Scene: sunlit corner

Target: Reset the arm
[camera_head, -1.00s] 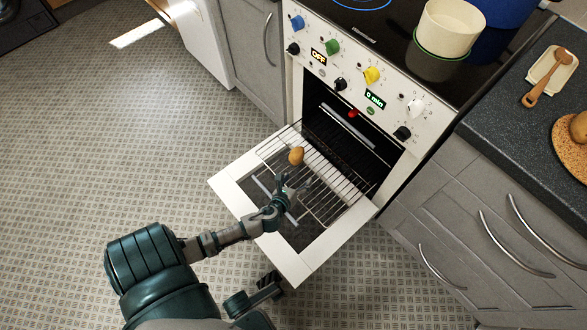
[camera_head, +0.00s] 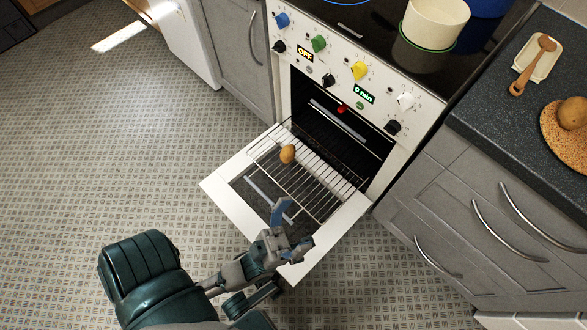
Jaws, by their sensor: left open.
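My left arm comes in from the lower left. Its gripper (camera_head: 290,228) is open and empty, over the near outer part of the lowered oven door (camera_head: 224,199). A brown potato-like item (camera_head: 287,154) rests on the pulled-out wire rack (camera_head: 318,190), apart from the gripper. My right gripper does not show clearly.
The white oven (camera_head: 345,75) stands open, its display reading OFF. A cream pot (camera_head: 434,24) is on the hob. Grey drawers (camera_head: 470,215) with curved handles stand right of the door. The counter holds a wooden spoon (camera_head: 531,66) on a tray and a round cork mat (camera_head: 552,140). Patterned floor on the left is clear.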

